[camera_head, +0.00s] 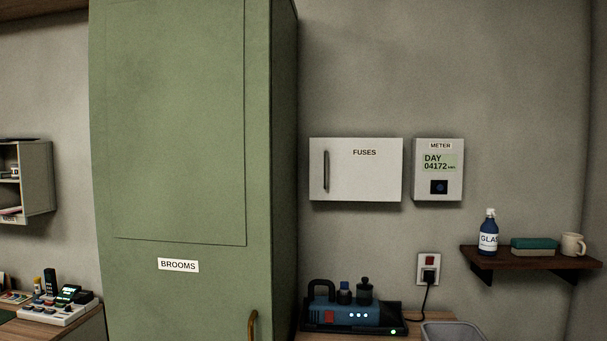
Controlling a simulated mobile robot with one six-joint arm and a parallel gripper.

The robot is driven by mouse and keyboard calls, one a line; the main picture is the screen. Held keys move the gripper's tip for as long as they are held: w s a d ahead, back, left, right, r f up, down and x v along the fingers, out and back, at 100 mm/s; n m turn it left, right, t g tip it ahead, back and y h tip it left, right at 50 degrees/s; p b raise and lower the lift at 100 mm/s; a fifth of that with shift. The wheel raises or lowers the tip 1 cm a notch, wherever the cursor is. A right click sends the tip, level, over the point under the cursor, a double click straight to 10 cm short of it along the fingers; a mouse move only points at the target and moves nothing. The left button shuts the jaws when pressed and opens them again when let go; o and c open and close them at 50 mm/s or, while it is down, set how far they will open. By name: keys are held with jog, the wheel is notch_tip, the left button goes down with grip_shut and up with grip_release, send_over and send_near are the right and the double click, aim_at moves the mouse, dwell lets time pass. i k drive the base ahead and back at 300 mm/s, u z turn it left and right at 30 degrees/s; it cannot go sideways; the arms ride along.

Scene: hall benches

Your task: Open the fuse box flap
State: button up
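The fuse box (375,180) hangs on the back wall, right of the green cabinet. Its white flap, labelled FUSES, is shut flat. A dark vertical handle (326,171) sits near the flap's left edge. My gripper is not in view.
A tall green cabinet (180,130) labelled BROOMS stands left of the fuse box. A meter (439,170) hangs just right of it. Below are a blue device on a black tray (392,329), a socket (429,269), and a grey bin (453,332). A wall shelf (535,260) is at right.

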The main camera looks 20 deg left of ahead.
aim_at(370, 169)
jog(key=z, duration=0.8)
jog(key=k, duration=0.1)
jog(key=u, duration=1.75)
jog(key=k, duration=0.95)
jog(key=z, duration=0.15)
jog(key=i, duration=0.75)
jog(key=u, duration=0.05)
